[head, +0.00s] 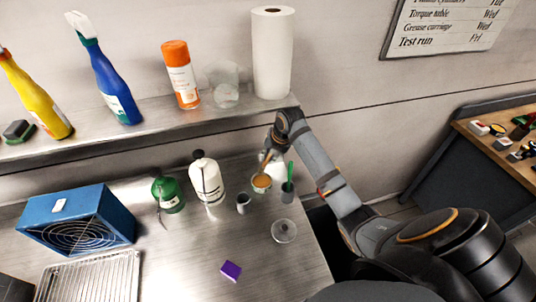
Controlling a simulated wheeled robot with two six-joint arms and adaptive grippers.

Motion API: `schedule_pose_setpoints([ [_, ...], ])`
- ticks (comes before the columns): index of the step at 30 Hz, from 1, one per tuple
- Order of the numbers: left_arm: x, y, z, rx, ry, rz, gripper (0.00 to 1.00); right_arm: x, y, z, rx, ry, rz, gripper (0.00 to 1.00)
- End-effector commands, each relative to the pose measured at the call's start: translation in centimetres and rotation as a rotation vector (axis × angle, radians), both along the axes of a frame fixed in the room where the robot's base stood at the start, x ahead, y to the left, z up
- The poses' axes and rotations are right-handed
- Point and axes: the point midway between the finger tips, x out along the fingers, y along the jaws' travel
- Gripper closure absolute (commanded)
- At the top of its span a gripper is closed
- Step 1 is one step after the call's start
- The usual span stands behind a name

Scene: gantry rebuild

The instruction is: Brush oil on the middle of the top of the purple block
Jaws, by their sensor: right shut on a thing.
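The purple block (231,271) lies alone on the steel bench near its front. My right gripper (271,156) is at the back right of the bench, far from the block. It is shut on a thin brownish thing, likely the brush (267,168), which points down at a small bowl of amber oil (261,182). I cannot tell whether its tip touches the oil. The gripper's fingers are small and partly hidden. My left gripper is not in view.
A grey cup with a green-handled tool (288,190), a small cup (243,203) and a clear round lid (284,231) stand near the bowl. White (207,180) and green (167,194) bottles stand left. A blue heater (76,220) and wire rack (90,278) lie further left.

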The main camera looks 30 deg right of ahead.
Motion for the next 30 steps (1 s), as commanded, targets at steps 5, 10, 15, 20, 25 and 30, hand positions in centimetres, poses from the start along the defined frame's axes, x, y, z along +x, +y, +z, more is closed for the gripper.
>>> schedule_pose_setpoints([
  [5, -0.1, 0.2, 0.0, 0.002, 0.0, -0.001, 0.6, -0.1, 0.1, -1.8, 0.002, 0.005, -0.002, 1.0],
  [10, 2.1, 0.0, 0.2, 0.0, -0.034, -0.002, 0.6, 0.0, 0.0, -3.9, 0.0, 0.004, -0.003, 1.0],
  [15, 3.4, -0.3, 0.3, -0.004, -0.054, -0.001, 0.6, 0.0, 0.0, -5.3, 0.001, 0.003, -0.003, 1.0],
  [20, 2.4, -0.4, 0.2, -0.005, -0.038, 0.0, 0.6, 0.0, 0.0, -5.8, 0.001, 0.002, -0.003, 1.0],
  [25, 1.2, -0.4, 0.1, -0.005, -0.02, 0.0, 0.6, 0.0, 0.0, -5.8, 0.0, 0.001, -0.003, 1.0],
  [30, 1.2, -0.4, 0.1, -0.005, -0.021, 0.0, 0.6, 0.0, 0.0, -5.8, 0.001, 0.002, -0.003, 1.0],
])
